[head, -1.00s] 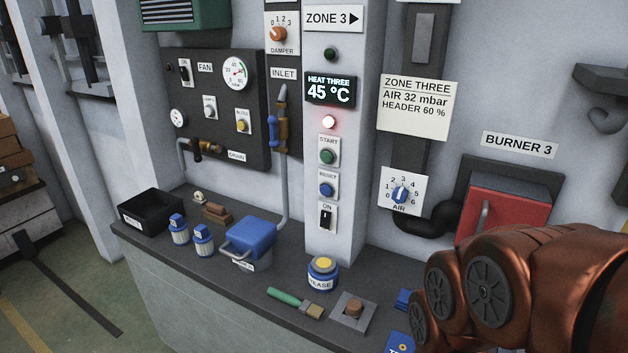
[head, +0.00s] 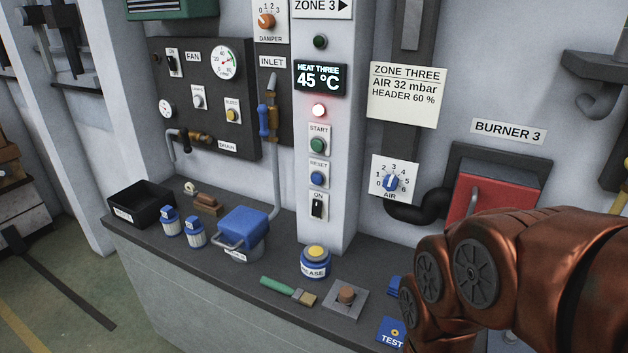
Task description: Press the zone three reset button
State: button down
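The blue reset button (head: 317,179) sits on a small plate labelled RESET on the front of the white zone 3 column (head: 337,225). It is below the green start button (head: 318,145) and above the black ON switch (head: 317,206). A red-white lamp (head: 318,110) glows above them, under a display (head: 320,78) reading HEAT THREE 45 °C. My copper-coloured arm enters at the lower right, to the right of the column and apart from the button. My gripper is not in view.
The bench below the column holds a grease tin (head: 315,264), a green-handled brush (head: 284,290), a blue-lidded pot (head: 243,231) and a black bin (head: 142,203). The red burner door (head: 474,200) is behind my arm. The space directly before the column's buttons looks clear.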

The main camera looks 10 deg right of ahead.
aim_at(317, 179)
jog(key=u, duration=0.5)
jog(key=k, duration=1.2)
jog(key=u, duration=1.15)
jog(key=i, duration=1.8)
jog(key=z, duration=1)
